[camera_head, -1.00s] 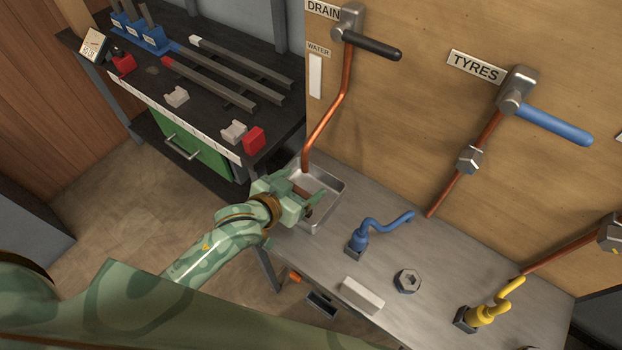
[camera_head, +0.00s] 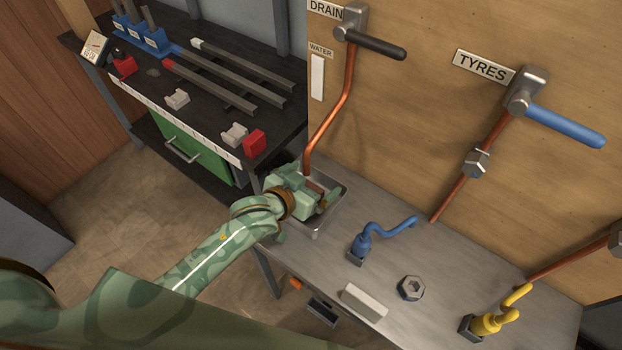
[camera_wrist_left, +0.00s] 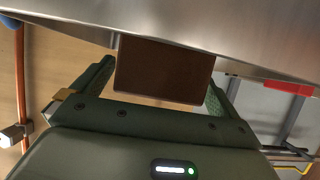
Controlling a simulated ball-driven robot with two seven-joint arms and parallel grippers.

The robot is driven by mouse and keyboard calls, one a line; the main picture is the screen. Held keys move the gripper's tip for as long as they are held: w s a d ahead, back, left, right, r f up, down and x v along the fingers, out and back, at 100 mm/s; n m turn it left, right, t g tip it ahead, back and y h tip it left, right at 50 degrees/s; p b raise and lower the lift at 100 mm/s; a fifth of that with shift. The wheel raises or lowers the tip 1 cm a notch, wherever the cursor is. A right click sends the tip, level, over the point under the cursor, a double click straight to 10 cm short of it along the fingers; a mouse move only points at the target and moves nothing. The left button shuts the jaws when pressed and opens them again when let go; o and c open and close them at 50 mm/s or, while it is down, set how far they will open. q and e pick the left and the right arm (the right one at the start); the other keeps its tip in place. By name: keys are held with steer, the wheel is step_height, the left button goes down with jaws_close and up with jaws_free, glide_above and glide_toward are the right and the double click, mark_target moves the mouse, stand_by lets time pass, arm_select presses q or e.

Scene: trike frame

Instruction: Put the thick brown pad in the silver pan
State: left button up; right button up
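The silver pan (camera_head: 333,213) is a shallow rectangular tray at the left end of the metal bench, below the copper drain pipe. My left gripper (camera_head: 321,194) is over the pan and hides much of its inside. In the left wrist view the thick brown pad (camera_wrist_left: 163,72) sits between the two fingers (camera_wrist_left: 160,85), which close on its sides. A shiny metal surface fills the top of that view and covers the pad's far end. I cannot tell whether the pad touches the pan floor. My right gripper is not in view.
A blue hooked fitting (camera_head: 364,245), a hex nut (camera_head: 411,288), a pale block (camera_head: 364,302) and a yellow fitting (camera_head: 487,323) stand on the bench. The copper pipe (camera_head: 328,127) rises close behind the pan. A dark workbench (camera_head: 205,85) is at the left.

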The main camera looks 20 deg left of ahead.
arm_select(q)
steer(key=shift+r, duration=0.2)
steer(key=p+v, duration=0.3)
steer(key=v, duration=0.9)
